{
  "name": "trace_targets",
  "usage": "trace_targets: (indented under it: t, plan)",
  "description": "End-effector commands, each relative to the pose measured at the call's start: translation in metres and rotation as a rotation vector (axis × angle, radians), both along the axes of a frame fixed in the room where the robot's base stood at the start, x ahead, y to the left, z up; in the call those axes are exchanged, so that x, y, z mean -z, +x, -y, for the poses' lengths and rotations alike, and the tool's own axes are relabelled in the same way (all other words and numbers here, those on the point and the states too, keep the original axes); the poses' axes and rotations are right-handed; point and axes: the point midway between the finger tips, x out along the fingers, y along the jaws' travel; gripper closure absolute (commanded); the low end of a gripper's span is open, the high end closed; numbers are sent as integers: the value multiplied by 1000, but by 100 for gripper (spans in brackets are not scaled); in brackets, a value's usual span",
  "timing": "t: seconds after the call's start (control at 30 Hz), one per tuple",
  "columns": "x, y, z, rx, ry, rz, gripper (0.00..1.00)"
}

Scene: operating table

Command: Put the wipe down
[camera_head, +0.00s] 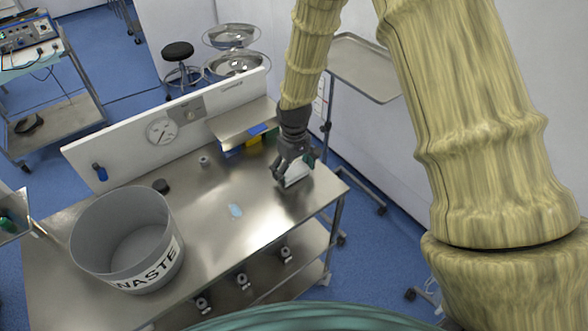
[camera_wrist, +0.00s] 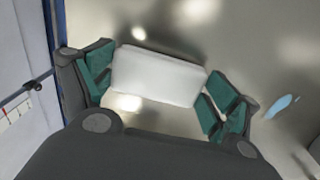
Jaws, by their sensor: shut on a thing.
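The wipe (camera_wrist: 158,76) is a white, folded rectangular block in the wrist view. My gripper (camera_wrist: 160,88) has its two green-padded fingers at the short ends of the wipe, shut on it. In the head view my gripper (camera_head: 292,172) points down near the right end of the steel table (camera_head: 205,235), with the white wipe (camera_head: 297,178) partly hidden below its fingers. The wipe is at or just above the table top; I cannot tell whether it touches.
A grey waste bin (camera_head: 128,240) stands at the table's left. A light blue item (camera_head: 235,210) lies flat mid-table. A raised steel shelf (camera_head: 243,122) with blue and yellow items beneath is behind my gripper. A small black object (camera_head: 161,186) sits behind the bin. The front middle is clear.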

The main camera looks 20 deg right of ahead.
Motion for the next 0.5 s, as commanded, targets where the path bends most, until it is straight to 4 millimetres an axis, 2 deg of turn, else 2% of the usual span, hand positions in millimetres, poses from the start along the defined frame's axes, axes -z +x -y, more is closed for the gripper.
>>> trace_targets:
  t: [0.1, 0.13, 0.17, 0.2, 0.5]
  plan:
    - [3, 0, 0, 0, 0, 0, 46]
    - [3, 0, 0, 0, 0, 0, 8]
    - [2, 0, 0, 0, 0, 0, 3]
    - [2, 0, 0, 0, 0, 0, 0]
    - [2, 0, 0, 0, 0, 0, 0]
